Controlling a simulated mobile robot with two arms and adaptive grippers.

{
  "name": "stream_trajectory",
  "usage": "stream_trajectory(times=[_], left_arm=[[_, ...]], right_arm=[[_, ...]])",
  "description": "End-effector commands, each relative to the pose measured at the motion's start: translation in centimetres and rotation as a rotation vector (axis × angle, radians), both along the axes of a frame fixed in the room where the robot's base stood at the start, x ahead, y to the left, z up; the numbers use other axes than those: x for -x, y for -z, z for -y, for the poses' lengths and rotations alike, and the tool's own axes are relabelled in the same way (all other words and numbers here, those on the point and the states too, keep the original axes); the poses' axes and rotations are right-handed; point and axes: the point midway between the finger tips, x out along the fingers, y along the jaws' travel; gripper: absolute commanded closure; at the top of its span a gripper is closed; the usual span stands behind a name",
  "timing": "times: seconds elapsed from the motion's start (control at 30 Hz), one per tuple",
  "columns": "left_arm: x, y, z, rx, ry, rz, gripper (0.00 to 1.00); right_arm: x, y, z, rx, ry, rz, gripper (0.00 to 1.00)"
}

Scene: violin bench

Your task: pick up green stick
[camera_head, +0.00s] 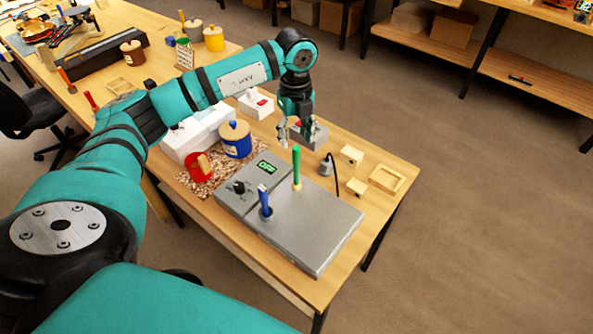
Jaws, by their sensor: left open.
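The green stick (296,166) stands upright near the back of a flat grey metal plate on the bench, its lower end at the plate. A blue stick (264,199) stands in the same plate, nearer the front left. My left gripper (295,138) points down, open, just behind and above the top of the green stick. It appears apart from the stick and holds nothing that I can see. My right gripper is out of view.
The grey plate (325,235) has a small green display. Beside it are a blue pot (236,142), a red cup (199,169), small wooden blocks (351,155) and a wooden tray (388,180). A black bent lamp-like piece (328,166) stands close right of the green stick.

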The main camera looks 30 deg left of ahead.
Motion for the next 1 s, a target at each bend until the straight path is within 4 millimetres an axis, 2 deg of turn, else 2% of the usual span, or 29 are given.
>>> stream_trajectory(times=[0.1, 0.33, 0.43, 0.57, 0.7, 1.0], left_arm=[[0.1, 2.1, 0.1, 0.0, 0.0, -0.004, 0.55], [0.1, 3.9, 0.1, 0.001, 0.003, 0.0, 0.55], [0.4, 4.7, 0.3, 0.001, 0.003, -0.004, 0.55], [0.9, 6.6, 0.7, 0.001, 0.003, -0.005, 0.55], [0.7, 8.5, 0.7, 0.002, 0.002, -0.001, 0.55], [0.7, 9.1, 0.7, 0.002, 0.002, 0.001, 0.56]], right_arm=[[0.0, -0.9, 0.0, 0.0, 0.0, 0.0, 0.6], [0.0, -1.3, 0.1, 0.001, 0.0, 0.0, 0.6], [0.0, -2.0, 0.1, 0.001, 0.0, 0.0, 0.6], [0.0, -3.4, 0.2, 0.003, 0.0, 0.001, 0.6], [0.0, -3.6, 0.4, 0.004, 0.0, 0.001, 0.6], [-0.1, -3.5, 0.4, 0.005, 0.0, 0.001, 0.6]])
